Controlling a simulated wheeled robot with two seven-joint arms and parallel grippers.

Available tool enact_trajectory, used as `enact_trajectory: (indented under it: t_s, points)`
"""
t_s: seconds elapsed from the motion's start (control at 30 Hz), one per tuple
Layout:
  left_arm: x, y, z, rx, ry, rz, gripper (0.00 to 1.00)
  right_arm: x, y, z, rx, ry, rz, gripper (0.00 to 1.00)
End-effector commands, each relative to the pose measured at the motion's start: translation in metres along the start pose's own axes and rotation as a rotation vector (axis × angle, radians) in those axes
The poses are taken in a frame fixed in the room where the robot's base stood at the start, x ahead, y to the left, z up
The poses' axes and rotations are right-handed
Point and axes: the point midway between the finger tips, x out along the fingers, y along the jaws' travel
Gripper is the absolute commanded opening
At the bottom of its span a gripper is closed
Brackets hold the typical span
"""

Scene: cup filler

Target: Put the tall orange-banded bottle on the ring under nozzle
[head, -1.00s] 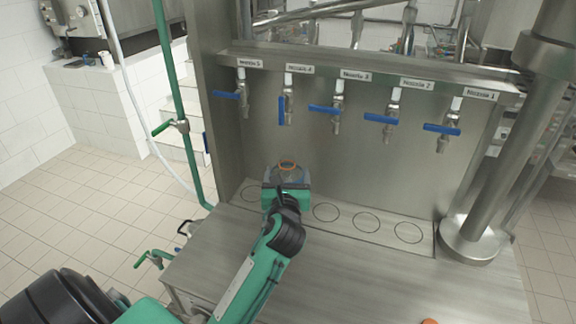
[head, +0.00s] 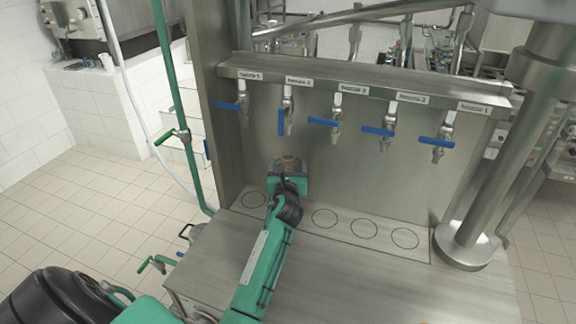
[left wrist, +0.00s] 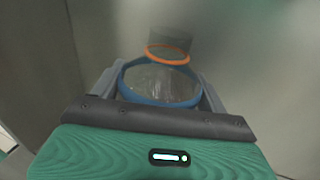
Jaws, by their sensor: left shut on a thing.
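My left gripper (head: 288,181) is shut on the tall orange-banded bottle (left wrist: 160,82). In the left wrist view the bottle sits between the two fingers, with a blue rim and an orange band. In the head view only its top (head: 288,162) shows above the gripper, below Nozzle 4 (head: 287,110) and apart from it. The ring in that place is hidden by my gripper and arm, so I cannot tell whether the bottle touches it. My right gripper is not in view.
Rings show on the ledge to the left (head: 254,199) and right (head: 324,217) of my gripper. Nozzles with blue handles hang above. A steel column (head: 500,150) stands at the right. The counter (head: 370,285) in front is clear.

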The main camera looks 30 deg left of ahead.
Motion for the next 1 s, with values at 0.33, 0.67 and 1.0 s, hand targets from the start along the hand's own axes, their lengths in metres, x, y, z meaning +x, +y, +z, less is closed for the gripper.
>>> enact_trajectory:
  t_s: [0.33, 0.67, 1.0]
  points:
    - [0.000, 0.000, -0.004, 0.002, -0.001, 0.000, 0.43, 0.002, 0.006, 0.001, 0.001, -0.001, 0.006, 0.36]
    - [0.000, 0.000, -0.003, 0.001, -0.001, 0.000, 0.98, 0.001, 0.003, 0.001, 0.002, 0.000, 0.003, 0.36]
    - [-0.021, 0.001, -0.003, 0.002, -0.002, 0.000, 0.98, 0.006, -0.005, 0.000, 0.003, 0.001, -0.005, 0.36]
